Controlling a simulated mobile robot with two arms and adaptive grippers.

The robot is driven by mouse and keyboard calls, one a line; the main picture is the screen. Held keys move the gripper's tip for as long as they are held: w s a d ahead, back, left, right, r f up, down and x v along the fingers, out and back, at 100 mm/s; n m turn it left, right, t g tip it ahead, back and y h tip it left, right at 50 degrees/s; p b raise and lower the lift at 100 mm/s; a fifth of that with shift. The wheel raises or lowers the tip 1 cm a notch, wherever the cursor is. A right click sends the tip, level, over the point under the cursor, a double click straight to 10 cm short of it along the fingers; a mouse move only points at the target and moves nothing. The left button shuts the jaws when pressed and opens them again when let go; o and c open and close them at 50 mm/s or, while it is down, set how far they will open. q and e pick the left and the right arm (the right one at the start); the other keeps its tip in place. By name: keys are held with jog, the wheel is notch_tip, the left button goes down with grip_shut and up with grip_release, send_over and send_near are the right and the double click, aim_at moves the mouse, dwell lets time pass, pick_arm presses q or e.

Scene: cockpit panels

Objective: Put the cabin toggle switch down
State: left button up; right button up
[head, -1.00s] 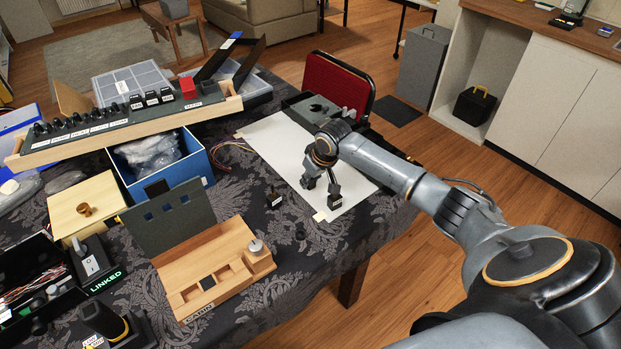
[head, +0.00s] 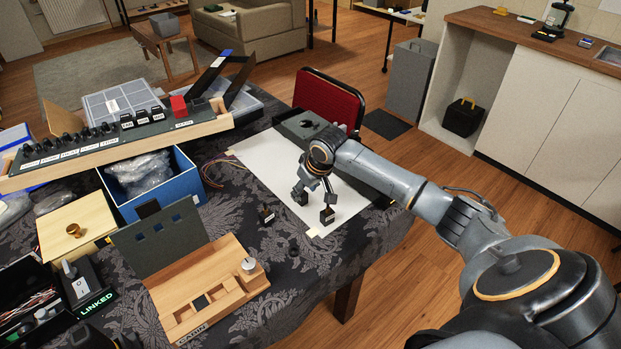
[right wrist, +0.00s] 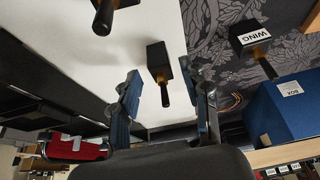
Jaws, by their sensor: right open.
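The cabin panel (head: 196,304) is a light wooden base lettered CABIN, with square slots, a silver knob and an upright dark plate, at the lower left of the head view. I see no switch lettered cabin. My right gripper (head: 315,188) is open above the white sheet. A small black toggle switch (head: 327,215) stands on the sheet by its right finger. In the right wrist view a black toggle switch (right wrist: 157,62) shows between the open fingers (right wrist: 166,108), with no label readable. Another switch (right wrist: 112,8) is cut off at the top.
A switch labelled WING (right wrist: 250,40) stands on the patterned cloth, beside the sheet (head: 275,165). A blue box (head: 153,184) and a long switch panel (head: 120,140) lie at left. A red chair (head: 330,100) stands behind the table.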

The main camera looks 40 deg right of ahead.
jog(key=v, duration=0.8)
jog(key=shift+r, duration=0.35)
jog(key=shift+s, duration=0.1)
